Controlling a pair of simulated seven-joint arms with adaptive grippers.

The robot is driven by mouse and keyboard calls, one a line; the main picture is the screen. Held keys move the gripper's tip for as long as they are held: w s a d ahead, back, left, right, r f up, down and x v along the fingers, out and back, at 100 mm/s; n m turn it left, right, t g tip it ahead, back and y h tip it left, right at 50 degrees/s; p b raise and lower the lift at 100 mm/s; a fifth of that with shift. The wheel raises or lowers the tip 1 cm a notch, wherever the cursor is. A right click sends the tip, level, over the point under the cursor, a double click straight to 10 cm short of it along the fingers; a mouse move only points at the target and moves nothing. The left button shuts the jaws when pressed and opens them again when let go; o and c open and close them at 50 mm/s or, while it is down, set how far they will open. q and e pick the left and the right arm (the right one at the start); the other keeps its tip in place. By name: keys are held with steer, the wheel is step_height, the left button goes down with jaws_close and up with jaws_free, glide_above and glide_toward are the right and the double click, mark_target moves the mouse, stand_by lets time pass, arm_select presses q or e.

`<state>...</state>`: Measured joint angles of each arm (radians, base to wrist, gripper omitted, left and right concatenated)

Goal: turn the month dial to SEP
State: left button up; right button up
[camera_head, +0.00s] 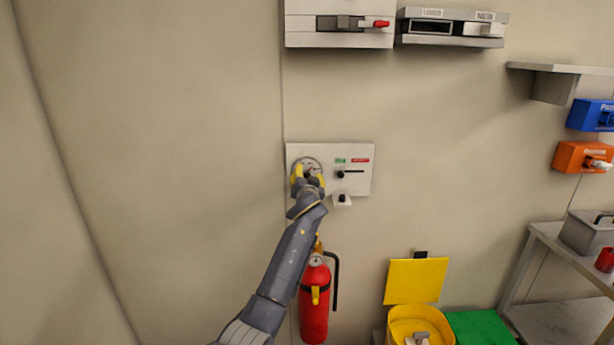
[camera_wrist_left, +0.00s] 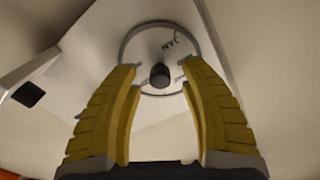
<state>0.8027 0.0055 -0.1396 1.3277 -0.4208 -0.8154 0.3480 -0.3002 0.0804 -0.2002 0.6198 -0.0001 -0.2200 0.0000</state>
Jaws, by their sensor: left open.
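The month dial (camera_head: 307,162) is a round grey-rimmed disc on the left part of a white wall panel (camera_head: 358,183). In the left wrist view the dial (camera_wrist_left: 178,37) shows its ring, a dark centre knob (camera_wrist_left: 160,75) and small lettering near the top that I cannot read surely. My left gripper (camera_head: 307,178) is in front of the dial and hides its lower part. In the left wrist view its yellow fingers (camera_wrist_left: 160,82) are spread on either side of the knob, with a gap on each side. My right gripper is not in view.
A small black lever (camera_head: 341,174) with green and red labels is on the panel, right of the dial. A red fire extinguisher (camera_head: 314,305) hangs below. A yellow bin (camera_head: 420,323) stands at lower right. The wall to the left is clear.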

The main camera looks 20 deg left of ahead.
arm_select(q)
steer(key=shift+w+a, duration=0.15)
steer(key=shift+w, duration=0.4)
